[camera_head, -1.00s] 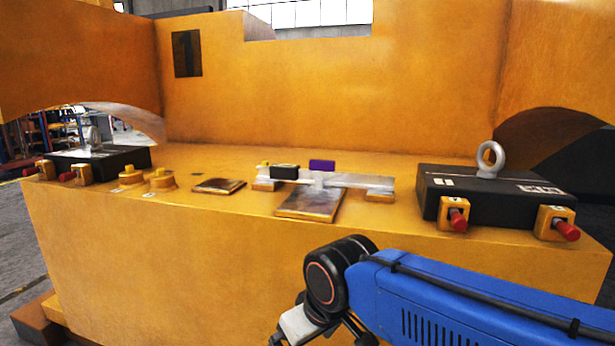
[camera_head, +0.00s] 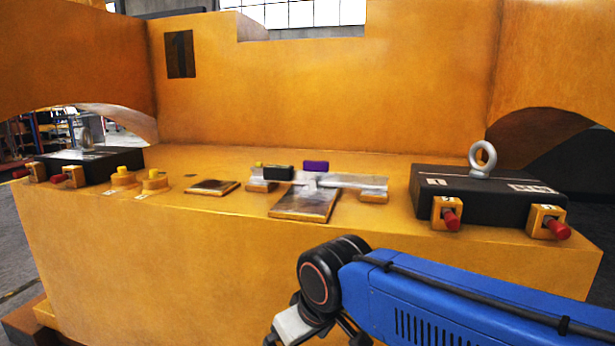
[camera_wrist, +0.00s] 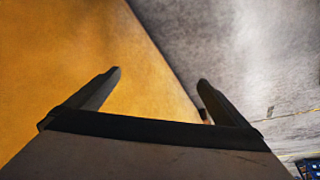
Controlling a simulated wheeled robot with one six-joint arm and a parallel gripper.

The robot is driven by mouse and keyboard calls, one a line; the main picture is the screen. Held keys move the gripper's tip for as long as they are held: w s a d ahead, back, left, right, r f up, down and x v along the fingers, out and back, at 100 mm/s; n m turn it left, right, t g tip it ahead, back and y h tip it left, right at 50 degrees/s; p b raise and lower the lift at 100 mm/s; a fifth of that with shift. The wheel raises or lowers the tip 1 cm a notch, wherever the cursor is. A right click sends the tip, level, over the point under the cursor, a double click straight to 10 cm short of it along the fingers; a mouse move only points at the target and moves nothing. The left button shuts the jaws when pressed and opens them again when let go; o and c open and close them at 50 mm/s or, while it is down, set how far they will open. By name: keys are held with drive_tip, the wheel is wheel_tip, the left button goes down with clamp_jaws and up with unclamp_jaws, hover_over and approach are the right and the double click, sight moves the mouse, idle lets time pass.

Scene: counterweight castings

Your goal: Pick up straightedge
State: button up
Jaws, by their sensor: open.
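The straightedge (camera_head: 352,180) is a pale grey metal bar in the middle of the orange casting's ledge. It lies across small orange blocks (camera_head: 374,196) near its ends, behind a flat metal plate (camera_head: 304,205). A black block (camera_head: 278,173) and a purple block (camera_head: 316,166) stand at it; whether they touch it I cannot tell. My gripper (camera_wrist: 160,78) is open and empty in the wrist view, with orange casting and grey floor beyond its fingers. In the head view my wrist hangs low in front of the casting, below the ledge, and the fingertips are not shown.
A black block with a ring bolt (camera_head: 482,190) and red-tipped clamps (camera_head: 450,216) stands on the right of the ledge. A similar black block (camera_head: 88,164) stands at left. Yellow-topped knobs (camera_head: 154,180) and a small plate (camera_head: 212,187) lie between. A tall orange wall (camera_head: 330,90) rises behind.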

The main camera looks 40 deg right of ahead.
drive_tip(key=c, duration=0.4)
drive_tip(key=shift+w+r, duration=0.2)
drive_tip(key=shift+r, duration=0.15)
drive_tip(key=w+d+r+m+h, duration=0.1)
drive_tip(key=w+d+r+m, duration=0.15)
drive_tip(key=w+r, duration=0.4)
drive_tip(key=w+d+r+m, duration=0.1)
drive_tip(key=w+d+r, duration=0.3)
drive_tip(key=r, duration=0.6)
drive_tip(key=w+d+r+m+h, duration=0.1)
drive_tip(key=w+d+r, duration=0.2)
drive_tip(key=w+r, duration=0.35)
drive_tip(key=w+d+r+m+g+h, duration=0.1)
drive_tip(key=w+d+r+m, duration=0.25)
drive_tip(key=d+r, duration=0.45)
drive_tip(key=w+d+r+m+g, duration=0.1)
drive_tip(key=w+d+r+m, duration=0.1)
drive_tip(key=w+d+r, duration=0.6)
hover_over(316, 161)
drive_tip(key=s+a, duration=0.2)
drive_tip(key=a, duration=0.1)
drive_tip(key=shift+h, duration=0.3)
drive_tip(key=f, duration=0.8)
drive_tip(key=shift+s+f, duration=0.2)
drive_tip(key=shift+f, duration=0.05)
drive_tip(key=shift+w+d+x, duration=0.15)
drive_tip(key=shift+x, duration=1.2)
drive_tip(key=shift+w+d+x, duration=0.15)
drive_tip(key=shift+d+x, duration=0.05)
drive_tip(key=shift+x, duration=1.1)
